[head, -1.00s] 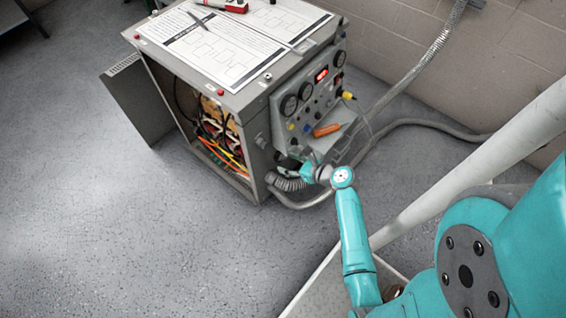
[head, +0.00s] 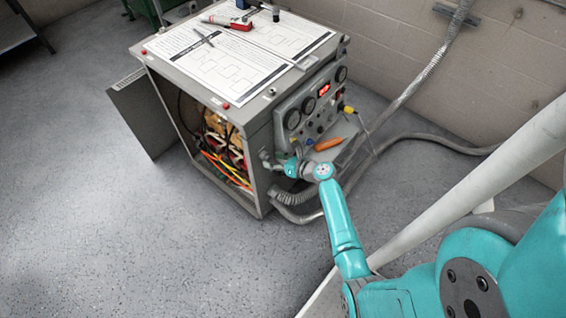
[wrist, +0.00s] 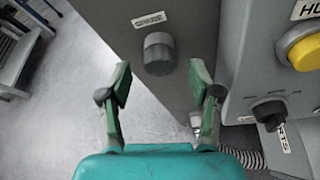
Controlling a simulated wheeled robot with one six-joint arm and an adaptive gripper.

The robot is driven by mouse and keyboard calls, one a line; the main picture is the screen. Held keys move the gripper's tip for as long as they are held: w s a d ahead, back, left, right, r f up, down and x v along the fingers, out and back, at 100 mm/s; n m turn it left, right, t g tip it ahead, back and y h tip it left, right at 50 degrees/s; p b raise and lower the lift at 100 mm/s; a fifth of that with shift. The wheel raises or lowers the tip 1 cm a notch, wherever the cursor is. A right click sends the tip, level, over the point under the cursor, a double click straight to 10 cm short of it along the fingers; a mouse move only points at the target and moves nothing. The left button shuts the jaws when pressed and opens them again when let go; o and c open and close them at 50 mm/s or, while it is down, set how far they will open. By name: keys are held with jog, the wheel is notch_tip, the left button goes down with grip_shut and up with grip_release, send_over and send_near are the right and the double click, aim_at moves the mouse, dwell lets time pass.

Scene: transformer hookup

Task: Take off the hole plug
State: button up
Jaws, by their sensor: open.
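The hole plug (wrist: 160,54) is a dark grey round cap on the grey cabinet side, below a label reading SPARE in the wrist view. My gripper (wrist: 158,82) is open, with one green finger on each side and below the plug in that picture. The fingers look apart from the plug, and nothing is between them. In the head view my gripper (head: 272,163) is at the cabinet's near front corner. The plug is too small or hidden to make out there.
The open-sided cabinet (head: 262,118) holds wires and coils. Its control panel has gauges, a yellow knob (wrist: 306,52) and a black knob (wrist: 268,108) right of the plug. An orange-handled tool (head: 328,144) lies on the panel's shelf. A grey conduit (head: 292,197) runs below.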

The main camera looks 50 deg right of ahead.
jog(key=shift+x, duration=0.75)
grip_shut()
